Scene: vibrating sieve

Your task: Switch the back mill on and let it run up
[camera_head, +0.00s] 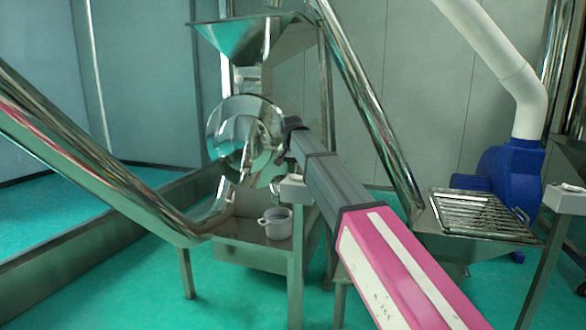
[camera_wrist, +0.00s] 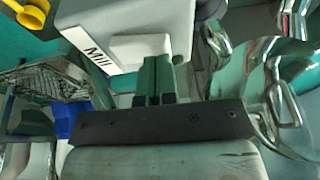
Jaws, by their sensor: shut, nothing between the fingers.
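The mill (camera_head: 238,135) is a round polished steel housing under a steel hopper (camera_head: 240,40) in the head view. A small pale control box (camera_head: 295,188) stands on a post in front of it. In the wrist view this box (camera_wrist: 180,18) carries a label reading "Mill" (camera_wrist: 87,50) and a white plate-like switch (camera_wrist: 140,47). My gripper (camera_wrist: 158,62) is shut and empty, its dark green fingertips at the right part of the white switch. I cannot tell whether they touch it or which way it is set. In the head view my arm's end hides the fingertips.
A pale pot (camera_head: 277,223) stands on the steel stand below the mill. Steel chutes slant at the left and behind. A slatted grate (camera_head: 482,214), a blue blower (camera_head: 512,175) and another pale box (camera_head: 566,198) are at right. A yellow part (camera_wrist: 30,14) shows in the wrist view.

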